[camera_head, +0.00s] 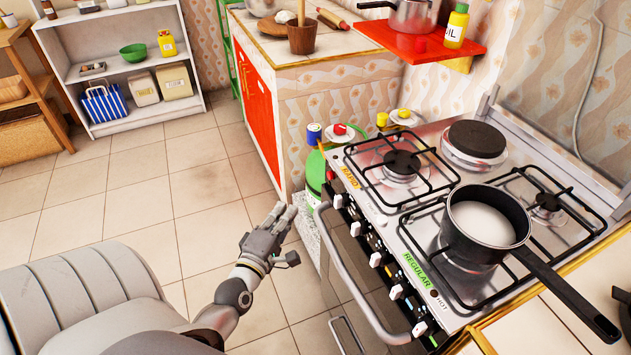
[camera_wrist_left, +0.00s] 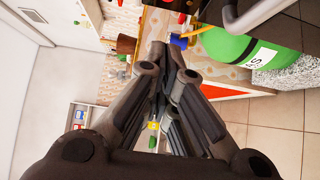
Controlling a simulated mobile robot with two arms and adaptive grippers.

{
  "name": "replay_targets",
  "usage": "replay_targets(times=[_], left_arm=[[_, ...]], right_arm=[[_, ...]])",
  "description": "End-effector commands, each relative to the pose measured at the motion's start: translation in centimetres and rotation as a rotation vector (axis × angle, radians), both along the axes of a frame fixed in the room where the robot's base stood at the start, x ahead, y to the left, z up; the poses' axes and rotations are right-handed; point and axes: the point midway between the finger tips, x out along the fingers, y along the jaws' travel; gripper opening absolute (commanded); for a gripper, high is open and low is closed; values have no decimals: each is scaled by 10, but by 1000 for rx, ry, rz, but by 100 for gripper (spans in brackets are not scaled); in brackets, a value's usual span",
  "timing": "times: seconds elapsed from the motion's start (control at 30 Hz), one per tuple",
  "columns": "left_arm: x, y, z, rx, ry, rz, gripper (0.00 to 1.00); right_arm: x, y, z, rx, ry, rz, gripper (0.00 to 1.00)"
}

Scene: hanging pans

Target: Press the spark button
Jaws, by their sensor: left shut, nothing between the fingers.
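The gas stove (camera_head: 400,235) stands at the right in the head view. A row of white knobs (camera_head: 375,259) runs along its front panel. I cannot tell the spark button apart from these small controls. My left gripper (camera_head: 284,218) is shut and empty, in front of the stove's far front corner and apart from the panel. In the left wrist view, the left gripper's dark fingers (camera_wrist_left: 170,65) come together with nothing between them.
A black saucepan (camera_head: 490,222) sits on a burner, its handle reaching toward the front right. A green gas cylinder (camera_head: 315,172) stands beside the stove, near my left gripper, and also shows in the left wrist view (camera_wrist_left: 232,44). The tiled floor (camera_head: 130,205) is clear.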

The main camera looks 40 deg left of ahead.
Motion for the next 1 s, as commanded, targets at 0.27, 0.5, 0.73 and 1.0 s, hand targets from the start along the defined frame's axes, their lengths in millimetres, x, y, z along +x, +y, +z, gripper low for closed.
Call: replay_targets(times=[0.27,0.5,0.73,1.0], left_arm=[[33,9,2,1,-3,0,0],[72,19,2,2,-3,0,0],[107,19,2,-4,-2,0,0],[127,6,1,0,0,1,0]], right_arm=[[0,0,4,0,0,0,40],[0,0,7,0,0,0,40],[0,-1,10,-1,0,0,40],[0,-2,13,-2,0,0,40]])
